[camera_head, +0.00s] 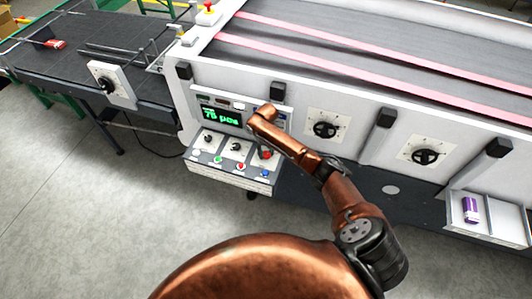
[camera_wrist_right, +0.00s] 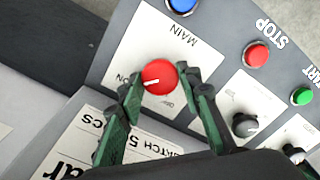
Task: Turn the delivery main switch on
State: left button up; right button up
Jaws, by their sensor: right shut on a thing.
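The main switch is a round red knob (camera_wrist_right: 158,74) on a white plate printed MAIN, with ON and OFF marks beside it, in the right wrist view. Its white pointer line is turned toward the ON mark. My right gripper (camera_wrist_right: 161,84) has its two green fingers on either side of the knob and is shut on it. In the head view the red knob (camera_head: 265,154) shows at the right end of the control panel (camera_head: 227,172), under my right wrist. The fingers are mostly hidden there. My left gripper is not in view.
The panel also has a blue button (camera_wrist_right: 181,4), a red STOP button (camera_wrist_right: 256,55), a green button (camera_wrist_right: 301,96) and black knobs (camera_wrist_right: 244,124). A lit green display (camera_head: 222,115) sits above it. A conveyor (camera_head: 50,60) stands at left; grey floor is clear in front.

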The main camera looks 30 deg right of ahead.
aim_at(266, 154)
jog(key=shift+m, duration=0.3)
jog(key=o, duration=1.2)
jog(key=shift+c, duration=0.2)
notch_tip(266, 154, up, 12)
